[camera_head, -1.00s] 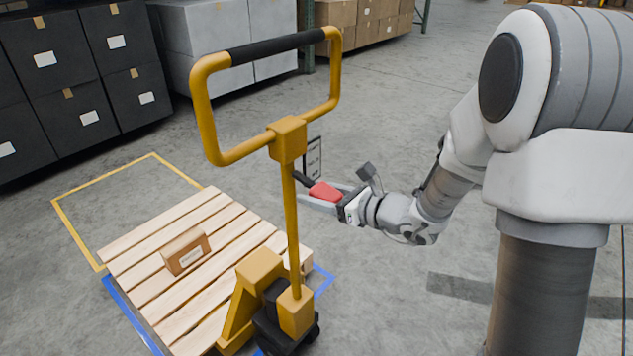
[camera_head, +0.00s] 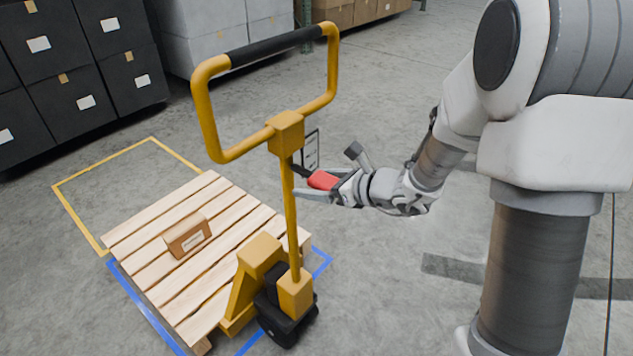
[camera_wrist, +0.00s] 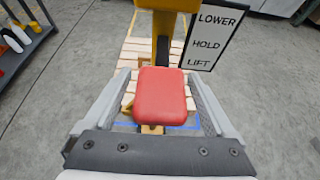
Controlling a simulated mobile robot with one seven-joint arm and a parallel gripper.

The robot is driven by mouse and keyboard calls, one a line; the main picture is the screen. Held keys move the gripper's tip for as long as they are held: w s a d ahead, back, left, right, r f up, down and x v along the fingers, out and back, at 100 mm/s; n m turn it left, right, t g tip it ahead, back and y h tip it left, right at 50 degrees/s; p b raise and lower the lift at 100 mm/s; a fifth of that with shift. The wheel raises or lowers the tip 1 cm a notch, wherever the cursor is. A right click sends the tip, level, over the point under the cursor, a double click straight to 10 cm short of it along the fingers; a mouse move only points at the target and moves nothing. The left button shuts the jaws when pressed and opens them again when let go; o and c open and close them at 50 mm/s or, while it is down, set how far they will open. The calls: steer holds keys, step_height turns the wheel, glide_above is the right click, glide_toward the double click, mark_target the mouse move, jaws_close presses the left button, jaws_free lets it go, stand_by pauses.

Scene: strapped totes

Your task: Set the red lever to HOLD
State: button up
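The red lever (camera_head: 322,180) has a dark shaft and sticks out from the yellow post (camera_head: 291,220) of a pallet jack. In the wrist view its red grip (camera_wrist: 161,96) fills the middle. A label plate (camera_wrist: 215,36) reads LOWER, HOLD, LIFT from top to bottom; it stands edge-on behind the lever in the head view (camera_head: 311,150). The grip appears below the plate, nearest the LIFT word, but I cannot tell its exact setting. My gripper (camera_wrist: 162,85) is open, one finger on each side of the red grip, with narrow gaps showing.
A wooden pallet (camera_head: 160,225) with a small brown box (camera_head: 187,237) lies beside the jack. The looped yellow handle (camera_head: 205,110) rises above the lever. Dark boxes (camera_head: 75,60) stand at the back left. The floor right of the jack is clear.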

steer(key=p+v, duration=0.3)
steer(key=v, duration=1.4)
steer(key=shift+s+d, duration=0.15)
steer(key=shift+d, duration=0.1)
steer(key=s+a+r+n+g+h+p, duration=0.3)
steer(key=s+a+r+n+g+p, duration=0.25)
steer(key=s+r+n, duration=0.65)
steer(key=s+d+r+n+t+h+p, duration=0.3)
steer(key=d+r+n+h, duration=0.3)
steer(key=n, duration=0.7)
steer(key=shift+s+d+r+n+h+p, duration=0.35)
steer(key=shift+d+h+p, duration=0.25)
steer(key=shift+d+p, duration=0.3)
steer(key=shift+d+f, duration=0.1)
